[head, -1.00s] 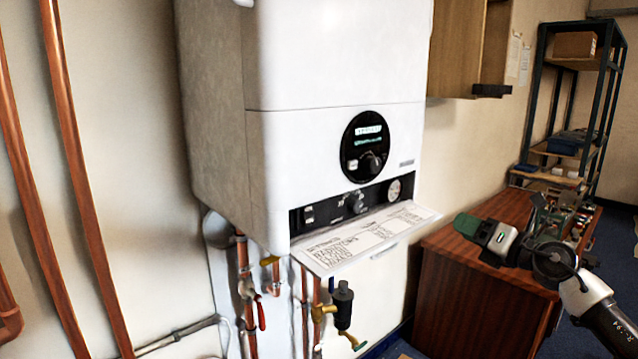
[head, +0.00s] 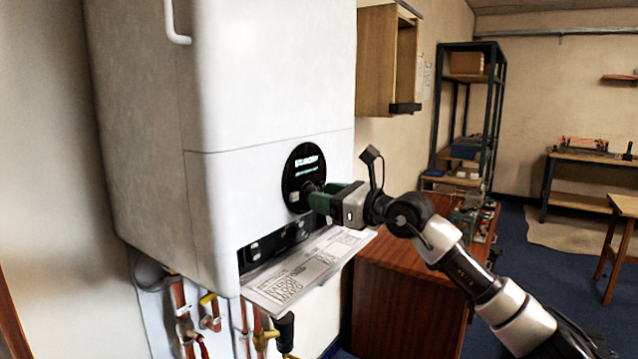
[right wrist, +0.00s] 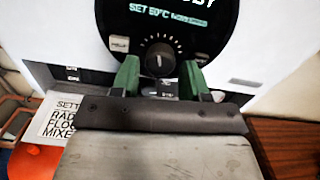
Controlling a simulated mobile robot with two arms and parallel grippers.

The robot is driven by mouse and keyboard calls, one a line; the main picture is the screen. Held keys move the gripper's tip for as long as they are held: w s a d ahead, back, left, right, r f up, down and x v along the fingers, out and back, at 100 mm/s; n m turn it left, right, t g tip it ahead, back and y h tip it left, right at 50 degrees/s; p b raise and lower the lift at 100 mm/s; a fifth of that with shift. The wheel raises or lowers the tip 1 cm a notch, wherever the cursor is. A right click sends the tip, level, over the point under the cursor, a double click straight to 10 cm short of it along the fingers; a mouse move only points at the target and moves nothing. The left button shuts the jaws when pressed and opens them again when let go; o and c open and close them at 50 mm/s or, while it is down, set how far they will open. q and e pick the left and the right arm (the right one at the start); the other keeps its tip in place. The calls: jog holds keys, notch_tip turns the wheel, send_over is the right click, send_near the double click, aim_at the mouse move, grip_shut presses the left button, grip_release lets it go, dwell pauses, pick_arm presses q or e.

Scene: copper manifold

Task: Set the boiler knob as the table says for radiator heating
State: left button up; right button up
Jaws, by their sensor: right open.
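The white boiler (head: 250,100) hangs on the wall, with a round black dial panel (head: 304,163) showing lit text. In the right wrist view the display (right wrist: 165,12) reads "SET 60°C" or similar, partly cut off. The black boiler knob (right wrist: 160,58) sits below it, with a pale pointer mark. The settings table (head: 305,270) is a printed card on the flap under the boiler; its text is too small to read fully. My right gripper (head: 318,200) is at the dial panel. Its green fingers are open, one to each side below the knob. My left gripper is out of view.
A dark strip with more controls (head: 285,240) runs under the dial panel, just above the flap. Copper pipes and valves (head: 210,318) hang below the boiler. A wooden cabinet (head: 375,300) stands to the right. A wall cupboard (head: 385,60) is beyond the boiler.

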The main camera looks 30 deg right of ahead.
jog(key=shift+x, duration=0.85)
jog(key=shift+c, duration=0.3)
jog(key=c, duration=0.6)
